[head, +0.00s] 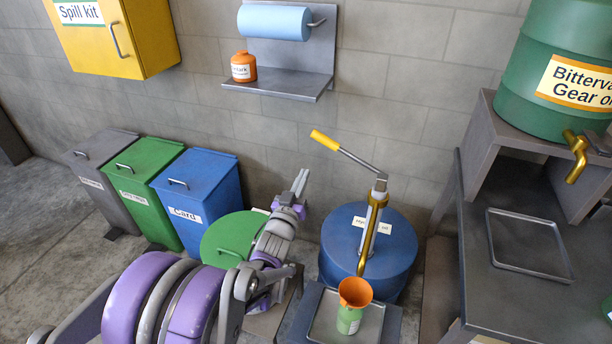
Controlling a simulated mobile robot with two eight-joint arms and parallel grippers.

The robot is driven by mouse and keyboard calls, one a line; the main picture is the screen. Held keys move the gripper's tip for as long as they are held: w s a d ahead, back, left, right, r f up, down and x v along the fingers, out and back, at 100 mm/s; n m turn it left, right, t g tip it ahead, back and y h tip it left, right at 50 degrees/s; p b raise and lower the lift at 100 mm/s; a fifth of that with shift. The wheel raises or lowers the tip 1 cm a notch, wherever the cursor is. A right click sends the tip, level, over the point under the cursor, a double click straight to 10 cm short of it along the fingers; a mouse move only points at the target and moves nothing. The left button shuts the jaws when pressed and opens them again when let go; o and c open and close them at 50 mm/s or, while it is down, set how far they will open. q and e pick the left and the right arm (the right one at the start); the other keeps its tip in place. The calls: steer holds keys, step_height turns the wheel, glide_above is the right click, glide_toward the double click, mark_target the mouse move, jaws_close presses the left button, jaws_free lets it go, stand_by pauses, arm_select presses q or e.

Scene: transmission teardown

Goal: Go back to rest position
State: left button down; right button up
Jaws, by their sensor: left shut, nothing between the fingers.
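My left gripper (299,184) is at the end of my purple and grey left arm, which comes in from the lower left. Its fingers point up toward the wall and are shut with nothing between them. It is raised in front of the grey wall, to the left of the blue drum (340,262) and apart from it. My right gripper is not in view.
A green jug with an orange funnel top (349,318) stands on a tray below the drum's brass pump (373,228). Bins (203,197) line the wall at left. A bench (520,300) with a green barrel (556,75) is at right. A wall shelf (275,87) hangs above.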

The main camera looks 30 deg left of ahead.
arm_select(q)
steer(key=s+d+f+m+g+h+p, duration=0.1)
steer(key=s+d+g+p, duration=0.3)
steer(key=s+d, duration=0.6)
steer(key=s+d+f+m+g+h+p, duration=0.1)
steer(key=s+d+m+g+h+p, duration=0.2)
steer(key=s+d+g, duration=0.6)
steer(key=s+h+p, duration=0.1)
steer(key=s+p, duration=0.1)
steer(key=s, duration=0.7)
steer(key=shift+d+f+m+g, duration=0.2)
steer(key=shift+d+m+g, duration=0.1)
steer(key=shift+d+m, duration=0.1)
